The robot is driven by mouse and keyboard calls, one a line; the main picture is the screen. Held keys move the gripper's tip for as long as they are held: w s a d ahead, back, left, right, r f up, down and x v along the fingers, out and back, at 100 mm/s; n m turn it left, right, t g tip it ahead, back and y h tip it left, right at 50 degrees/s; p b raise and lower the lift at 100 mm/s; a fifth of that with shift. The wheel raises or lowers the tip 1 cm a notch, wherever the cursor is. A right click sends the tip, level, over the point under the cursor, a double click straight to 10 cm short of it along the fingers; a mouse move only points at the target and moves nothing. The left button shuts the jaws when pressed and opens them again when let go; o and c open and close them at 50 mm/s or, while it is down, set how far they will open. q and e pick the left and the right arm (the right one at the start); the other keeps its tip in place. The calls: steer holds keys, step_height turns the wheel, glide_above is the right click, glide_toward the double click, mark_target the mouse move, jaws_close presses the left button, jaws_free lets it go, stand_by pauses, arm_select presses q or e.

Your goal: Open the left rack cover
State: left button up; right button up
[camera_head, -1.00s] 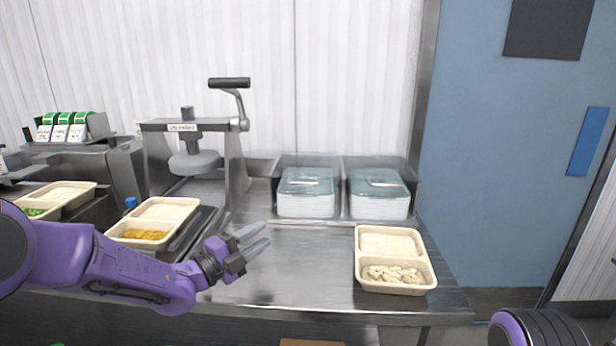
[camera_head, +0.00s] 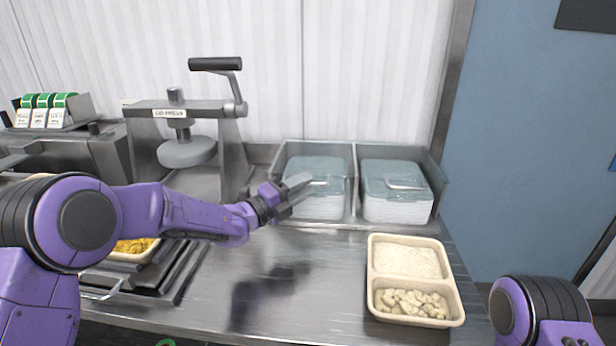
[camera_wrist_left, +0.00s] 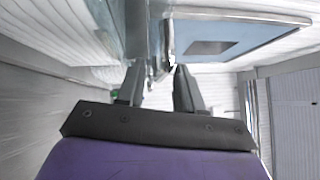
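The rack has two compartments side by side at the back of the counter. The left rack cover (camera_head: 326,168) is a clear bluish lid with a handle, lying closed over a stack of white items (camera_head: 318,207). The right cover (camera_head: 393,178) is also closed over its stack. My left gripper (camera_head: 297,190) is in front of the left compartment's left side, its fingertips overlapping the cover in the picture; I cannot tell whether they touch it. In the left wrist view the two fingers (camera_wrist_left: 160,82) stand apart with nothing seen between them. My right gripper is out of view.
A tray with rice and pale pieces (camera_head: 416,330) stands at the counter's front right. A lever press (camera_head: 185,112) stands left of the rack. Another tray with yellow food (camera_head: 135,257) is partly behind my left arm. The middle counter is clear.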

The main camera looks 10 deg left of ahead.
arm_select(q)
steer(key=shift+w+d+r, duration=0.1)
steer(key=shift+w+d, duration=0.3)
steer(key=shift+w, duration=0.1)
steer(key=shift+d+r, duration=0.15)
steer(key=shift+d, duration=0.05)
steer(key=shift+w, duration=0.1)
jaws_close()
steer(key=w+r+n+p, duration=0.1)
steer(key=w+r+p, duration=0.1)
steer(key=r+p, duration=0.4)
steer(key=w+r+n+g+y+p, duration=0.1)
steer(key=w+r+p, duration=0.2)
steer(key=r, duration=0.8)
steer(key=shift+w+y+p, duration=0.2)
steer(key=shift+y+p, duration=0.1)
steer(key=shift+p, duration=1.1)
